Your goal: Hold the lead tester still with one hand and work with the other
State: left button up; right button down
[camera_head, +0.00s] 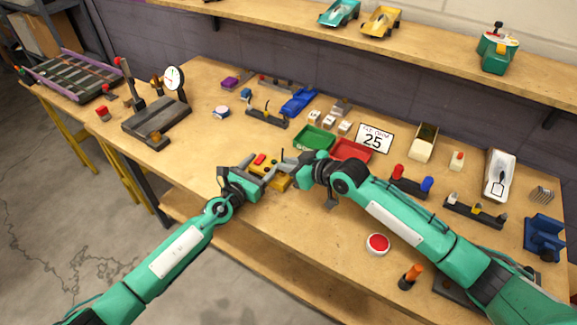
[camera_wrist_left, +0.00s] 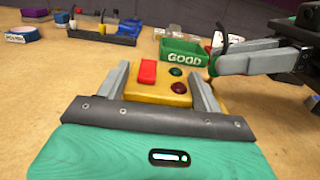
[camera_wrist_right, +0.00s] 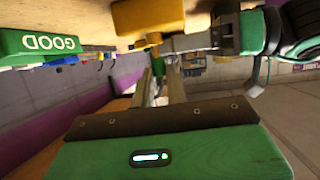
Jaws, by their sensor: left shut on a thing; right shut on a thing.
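The lead tester (camera_head: 272,176) is a yellow box on the front part of the bench. In the left wrist view the tester (camera_wrist_left: 155,92) shows a red switch, a green lamp and a dark red lamp. My left gripper (camera_wrist_left: 163,82) is shut across the tester, one finger on each side. My right gripper (camera_head: 291,166) is just right of the tester. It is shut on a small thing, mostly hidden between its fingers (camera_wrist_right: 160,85). A thin dark curved lead (camera_wrist_left: 225,38) rises by its fingertips, close to the tester's right side.
A green GOOD tray (camera_head: 314,139) and a red tray (camera_head: 350,150) stand just behind my right gripper. A dial gauge stand (camera_head: 158,115) is at left. The front left bench is clear.

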jog(key=shift+r, duration=1.35)
jog(key=shift+r, duration=0.1)
pick_arm(q)
jog(key=o, duration=1)
jog(key=v, duration=1.2)
jog(key=shift+s+d+f, duration=0.1)
